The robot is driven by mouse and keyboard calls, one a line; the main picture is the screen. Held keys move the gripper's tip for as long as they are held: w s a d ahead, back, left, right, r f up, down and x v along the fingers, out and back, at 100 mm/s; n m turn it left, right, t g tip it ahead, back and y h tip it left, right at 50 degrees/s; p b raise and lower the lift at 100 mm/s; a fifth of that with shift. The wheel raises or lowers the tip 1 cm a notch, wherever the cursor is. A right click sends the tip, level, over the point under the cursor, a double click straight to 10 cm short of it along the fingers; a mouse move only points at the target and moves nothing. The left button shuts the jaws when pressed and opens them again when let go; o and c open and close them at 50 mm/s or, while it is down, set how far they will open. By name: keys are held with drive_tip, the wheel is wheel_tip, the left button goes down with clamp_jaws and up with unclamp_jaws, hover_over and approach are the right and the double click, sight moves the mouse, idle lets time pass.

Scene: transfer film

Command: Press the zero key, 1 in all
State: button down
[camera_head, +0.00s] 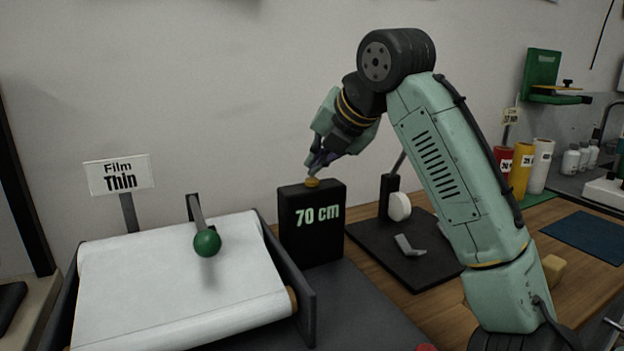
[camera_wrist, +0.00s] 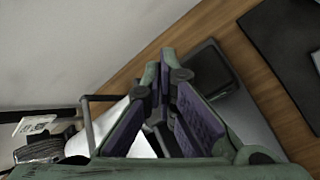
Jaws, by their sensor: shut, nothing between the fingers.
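A black box (camera_head: 313,240) with a lit "70 cm" readout stands upright behind the roll tray. A small orange key (camera_head: 312,183) sits on its top; I take it as the zero key, though no label shows on it. My gripper (camera_head: 314,172) points down at this key, its tips right at or just above it. I cannot tell whether they touch. In the wrist view my gripper (camera_wrist: 168,62) is shut and empty, its purple-padded fingers meeting at the tips. The box top (camera_wrist: 208,68) shows dark behind them, and the key is hidden there.
A white film roll (camera_head: 180,280) lies in a dark tray at left, with a green-knobbed lever (camera_head: 207,243) over it. A "Film Thin" sign (camera_head: 119,175) stands behind. A black plate (camera_head: 405,250) with a white disc device lies right of the box. Coloured rolls (camera_head: 522,168) stand far right.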

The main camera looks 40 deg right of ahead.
sight(317, 178)
drive_tip(key=shift+f, duration=0.55)
idle(0.7)
drive_tip(key=shift+r, duration=0.15)
drive_tip(key=shift+r+p, duration=0.8)
drive_tip(key=shift+p, duration=0.05)
wheel_tip(317, 178, up, 5)
drive_tip(key=p, duration=0.5)
drive_tip(key=shift+r, duration=0.1)
idle(0.7)
